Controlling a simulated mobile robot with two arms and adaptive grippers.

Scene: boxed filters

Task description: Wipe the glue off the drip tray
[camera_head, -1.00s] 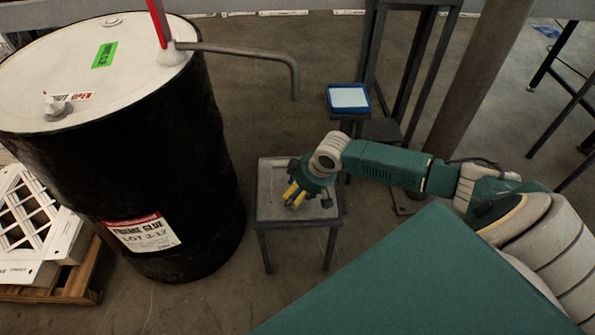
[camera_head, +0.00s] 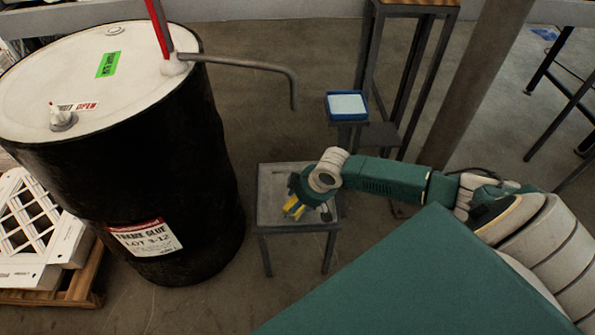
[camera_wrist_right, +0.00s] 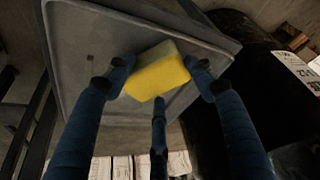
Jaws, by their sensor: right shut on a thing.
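The drip tray (camera_head: 270,208) is a grey, shallow-rimmed tray on a small dark stand below the drum's spout. It fills much of the right wrist view (camera_wrist_right: 80,60). My right gripper (camera_head: 298,207) is over the tray, its fingers shut on a yellow sponge (camera_wrist_right: 158,71). The sponge is at or just above the tray surface; I cannot tell whether it touches. A small dark mark shows on the tray left of the sponge in the wrist view. I cannot make out glue clearly. My left gripper is not in view.
A black glue drum (camera_head: 150,190) with a white lid stands left of the tray. Its bent grey pipe (camera_head: 250,67) reaches out above and behind the tray. A blue-rimmed box (camera_head: 347,105) sits on a small stand behind. A pallet (camera_head: 75,285) with white crates is at far left.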

